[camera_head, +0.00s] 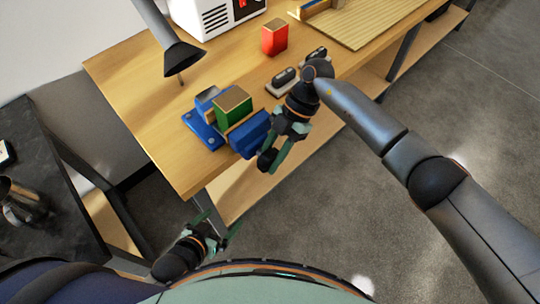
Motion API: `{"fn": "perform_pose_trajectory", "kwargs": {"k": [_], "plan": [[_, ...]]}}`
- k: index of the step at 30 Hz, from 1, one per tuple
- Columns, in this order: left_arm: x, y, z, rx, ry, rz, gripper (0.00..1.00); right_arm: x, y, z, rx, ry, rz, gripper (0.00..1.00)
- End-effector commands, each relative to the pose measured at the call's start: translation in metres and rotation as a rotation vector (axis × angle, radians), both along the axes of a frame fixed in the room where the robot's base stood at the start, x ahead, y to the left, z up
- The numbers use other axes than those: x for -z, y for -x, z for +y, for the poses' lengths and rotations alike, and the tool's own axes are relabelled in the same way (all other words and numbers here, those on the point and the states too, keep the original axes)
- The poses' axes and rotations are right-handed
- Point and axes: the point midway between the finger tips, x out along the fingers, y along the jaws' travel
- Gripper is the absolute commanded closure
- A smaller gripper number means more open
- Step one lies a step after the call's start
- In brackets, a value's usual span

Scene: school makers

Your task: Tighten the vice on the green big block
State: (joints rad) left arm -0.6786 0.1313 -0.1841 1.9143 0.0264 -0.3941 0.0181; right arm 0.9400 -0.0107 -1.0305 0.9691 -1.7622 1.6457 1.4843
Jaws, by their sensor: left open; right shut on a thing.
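The blue vice (252,139) is on the wooden workbench near its front left corner. The green big block (233,112), with a wood-coloured top, sits upright between the vice jaws. My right gripper (272,158) is at the front of the vice, just past the bench edge. It is shut on what looks like the vice handle, a dark part mostly hidden by the fingers. My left gripper (216,228) is open and empty, low in front of the bench and away from the vice.
A red block (273,39) stands farther back on the workbench (140,100). Small dark-topped items (284,82) lie behind my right wrist. A lamp (180,55) hangs over the bench's left part. A white machine (215,15) stands at the back. A dark table (40,190) is at left.

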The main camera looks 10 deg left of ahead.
Motion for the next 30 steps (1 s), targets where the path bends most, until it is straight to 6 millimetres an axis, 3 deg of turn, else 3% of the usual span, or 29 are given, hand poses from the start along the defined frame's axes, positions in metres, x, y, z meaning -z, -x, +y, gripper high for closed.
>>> {"fn": "perform_pose_trajectory", "kwargs": {"k": [2,3,6,17,30], "plan": [[0.000,0.000,0.000,0.000,0.000,0.000,0.00,0.000,0.000,-0.002,-0.001,0.005,0.004,1.00],[0.000,0.000,0.000,0.000,0.000,0.000,0.00,0.000,0.000,-0.002,-0.001,0.006,0.003,0.64],[0.000,0.000,0.000,0.000,0.000,0.000,0.00,0.000,0.000,-0.002,0.000,0.005,0.003,0.54],[0.001,0.000,0.000,0.000,0.000,0.001,0.00,-0.006,-0.004,-0.004,0.001,0.003,-0.001,0.54],[0.008,0.001,-0.001,0.002,0.000,0.008,0.00,-0.077,-0.045,-0.036,0.002,0.004,-0.002,0.54]]}}
